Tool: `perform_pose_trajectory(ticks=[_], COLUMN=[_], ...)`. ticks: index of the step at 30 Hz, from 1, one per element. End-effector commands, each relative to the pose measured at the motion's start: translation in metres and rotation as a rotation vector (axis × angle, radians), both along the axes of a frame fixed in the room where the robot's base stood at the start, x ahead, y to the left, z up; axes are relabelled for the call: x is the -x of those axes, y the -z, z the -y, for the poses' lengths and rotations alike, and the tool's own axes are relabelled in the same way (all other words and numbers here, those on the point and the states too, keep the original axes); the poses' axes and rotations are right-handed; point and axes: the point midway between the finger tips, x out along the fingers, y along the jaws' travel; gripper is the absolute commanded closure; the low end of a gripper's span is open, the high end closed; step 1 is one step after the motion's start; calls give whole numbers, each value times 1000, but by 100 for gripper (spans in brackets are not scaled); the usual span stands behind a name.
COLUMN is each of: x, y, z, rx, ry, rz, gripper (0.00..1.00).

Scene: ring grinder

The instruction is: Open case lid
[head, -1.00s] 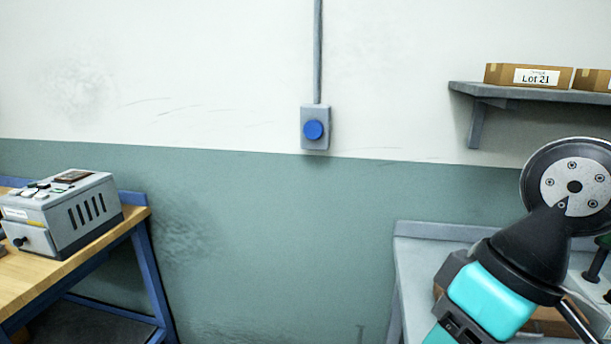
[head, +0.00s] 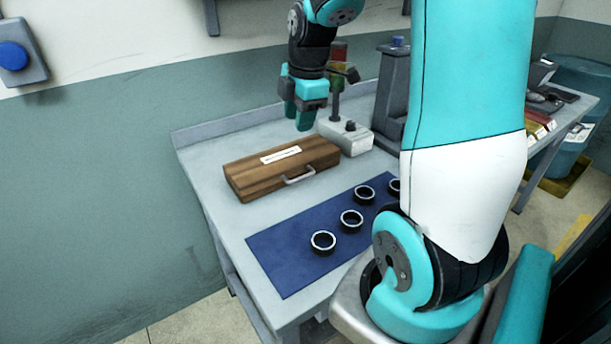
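The wooden case (head: 245,183) lies closed on the grey table. It has a white label on its lid and a metal handle (head: 299,176) on its front side. My gripper (head: 303,118) hangs above and behind the right part of the case, pointing down, apart from the lid as far as I can see. Its fingers are seen from an angle where the gap between them is unclear. Nothing shows held in it.
A blue mat (head: 287,261) with several dark rings lies in front of the case. A grey box-shaped device (head: 347,140) with a signal post stands right of the case. My arm hides part of the table at right. The table's left end (head: 204,172) is bare.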

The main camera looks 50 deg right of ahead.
Motion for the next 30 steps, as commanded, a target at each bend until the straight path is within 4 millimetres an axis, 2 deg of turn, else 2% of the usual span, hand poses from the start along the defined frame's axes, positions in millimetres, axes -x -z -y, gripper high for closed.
perform_pose_trajectory(ticks=[1,3,6,11,24,30], x=[1,3,4,1,-15,-22], y=[6,9,12,30,127,162], z=[18,33,43,44,47,48], rx=[20,42,57,57,55,56], ry=[-18,-48,-72,-79,-79,-78], rz=[-5,-11,-16,-20,-22,-20], gripper=[62,62,62,62,62,62])
